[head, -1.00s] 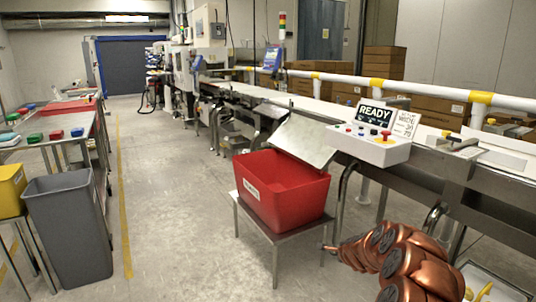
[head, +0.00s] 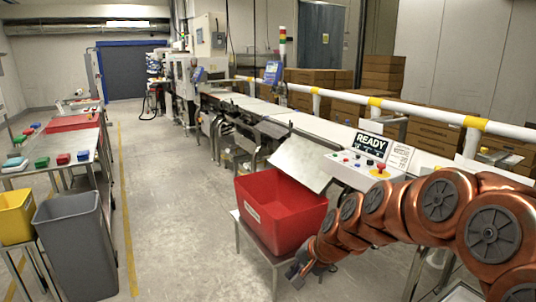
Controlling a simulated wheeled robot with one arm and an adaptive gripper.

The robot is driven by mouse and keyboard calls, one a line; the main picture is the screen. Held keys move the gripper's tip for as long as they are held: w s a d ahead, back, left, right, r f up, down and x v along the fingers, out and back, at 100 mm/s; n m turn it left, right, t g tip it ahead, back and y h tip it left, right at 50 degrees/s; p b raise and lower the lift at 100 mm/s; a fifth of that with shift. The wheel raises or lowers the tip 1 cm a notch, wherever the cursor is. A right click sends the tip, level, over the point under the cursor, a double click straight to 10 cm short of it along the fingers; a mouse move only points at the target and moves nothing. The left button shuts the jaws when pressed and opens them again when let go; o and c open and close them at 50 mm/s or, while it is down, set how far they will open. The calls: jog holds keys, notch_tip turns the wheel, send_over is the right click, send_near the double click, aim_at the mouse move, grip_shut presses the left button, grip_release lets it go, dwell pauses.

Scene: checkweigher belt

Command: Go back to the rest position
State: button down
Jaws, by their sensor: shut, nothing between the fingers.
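My gripper (head: 297,271) is at the end of my copper-coloured arm, low in the head view, just in front of the red bin (head: 262,213) and its small metal stand. It is small in the picture and looks shut, with nothing seen in it. My arm reaches in from the right edge and covers part of the stand and the conveyor frame. Whether the gripper touches the stand cannot be told.
The conveyor (head: 330,128) runs along the right, with a control box (head: 365,170) and READY sign (head: 371,143). A grey bin (head: 77,247), a yellow bin (head: 15,217) and a table (head: 85,146) stand left. The aisle floor (head: 165,190) between is clear.

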jog(key=s+d+r+n+g+h+p, duration=0.1)
jog(key=s+d+r+p, duration=0.3)
jog(key=s, duration=0.7)
jog(key=s+d+r+n+g+h+p, duration=0.2)
jog(key=s+d+r+n+g+p, duration=0.1)
jog(key=s, duration=0.9)
jog(key=s+d+r+n+g+h+p, duration=0.2)
jog(key=s+d+r+p, duration=0.2)
jog(key=s+r, duration=0.3)
jog(key=s+p, duration=0.1)
jog(key=s, duration=0.4)
jog(key=shift+s+d, duration=0.15)
jog(key=shift+d, duration=0.15)
